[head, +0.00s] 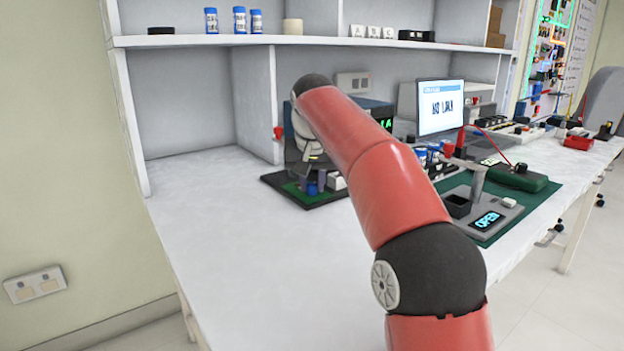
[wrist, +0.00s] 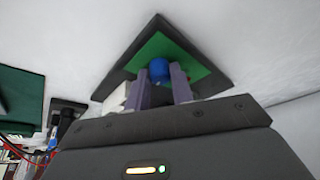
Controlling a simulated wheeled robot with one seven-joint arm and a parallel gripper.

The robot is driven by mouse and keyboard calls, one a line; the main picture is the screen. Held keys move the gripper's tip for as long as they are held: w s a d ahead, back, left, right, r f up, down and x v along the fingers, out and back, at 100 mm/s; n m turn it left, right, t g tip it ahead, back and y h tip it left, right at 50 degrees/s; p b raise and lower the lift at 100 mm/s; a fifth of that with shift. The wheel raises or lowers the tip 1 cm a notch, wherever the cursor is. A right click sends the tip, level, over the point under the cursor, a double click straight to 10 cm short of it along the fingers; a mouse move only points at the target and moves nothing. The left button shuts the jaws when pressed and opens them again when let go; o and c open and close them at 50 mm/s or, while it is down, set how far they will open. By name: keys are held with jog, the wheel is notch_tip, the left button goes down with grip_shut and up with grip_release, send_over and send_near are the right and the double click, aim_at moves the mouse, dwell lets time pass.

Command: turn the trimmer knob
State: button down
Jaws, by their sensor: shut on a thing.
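The trimmer knob is a blue round knob (head: 312,189) on a green board (head: 292,188) with a black base, standing on the bench. In the wrist view the knob (wrist: 159,68) shows between the two grey-purple fingers of my gripper (wrist: 162,83). My gripper (head: 313,179) points down over the board and is shut on the knob, one finger on each side. In the head view my red arm hides part of the area behind it. The lower part of the knob is partly hidden.
A dark box with a green display (head: 385,124) stands behind the board. A monitor (head: 440,107) is farther right. A green mat (head: 520,210) with a fixture reading OPEN (head: 487,221) lies to the right. The bench (head: 215,225) is clear at left and front.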

jog(key=shift+r+n+p, duration=0.25)
jog(key=shift+n+p, duration=0.1)
jog(key=shift+n, duration=0.05)
jog(key=shift+f+n+y, duration=0.2)
jog(key=shift+n+y, duration=0.2)
jog(key=c, duration=1.2)
grip_release()
jog(key=p+v, duration=0.2)
jog(key=v, duration=0.5)
jog(key=shift+r, duration=0.4)
jog(key=shift+s, duration=0.1)
